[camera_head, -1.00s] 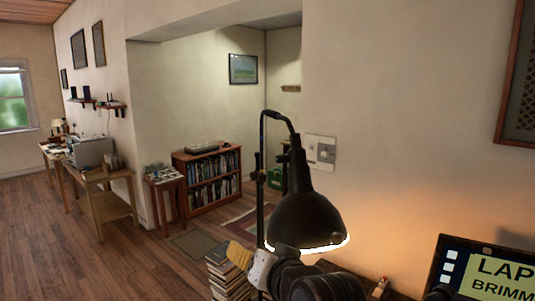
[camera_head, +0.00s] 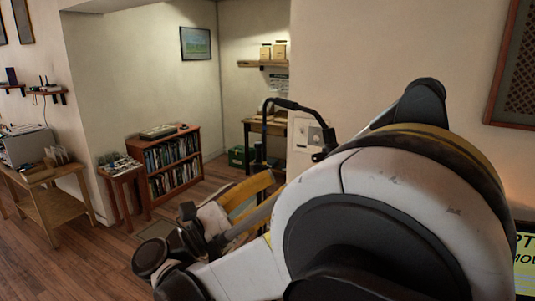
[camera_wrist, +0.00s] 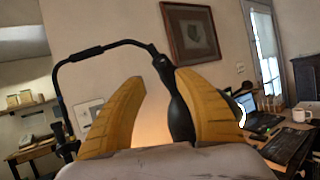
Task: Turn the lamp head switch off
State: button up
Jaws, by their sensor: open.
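The black lamp shows its curved neck (camera_head: 290,105) in the head view, while my arm hides its head there. In the wrist view the lamp's arm (camera_wrist: 100,50) bends down to the lamp head (camera_wrist: 179,112). The head shows between my yellow fingers, close to the right one, which hides part of it. A bright rim and warm glow on the wall show the lamp is lit. I cannot make out the switch. My gripper (camera_wrist: 158,78) is open and empty, with its fingers apart; it also shows in the head view (camera_head: 249,196). Contact with the lamp cannot be told.
A wall plate with knobs (camera_head: 312,137) is behind the lamp. A bookcase (camera_head: 170,160) and small side table (camera_head: 121,170) stand at the left. In the wrist view, a laptop (camera_wrist: 247,104) and white mug (camera_wrist: 301,115) are at the right. Open floor lies at the left.

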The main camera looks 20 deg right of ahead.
aim_at(314, 161)
jog(key=x, duration=1)
jog(key=shift+s+d+r+b, duration=0.1)
jog(key=shift+d+r+b, duration=0.05)
jog(key=shift+d+b, duration=0.2)
grip_shut()
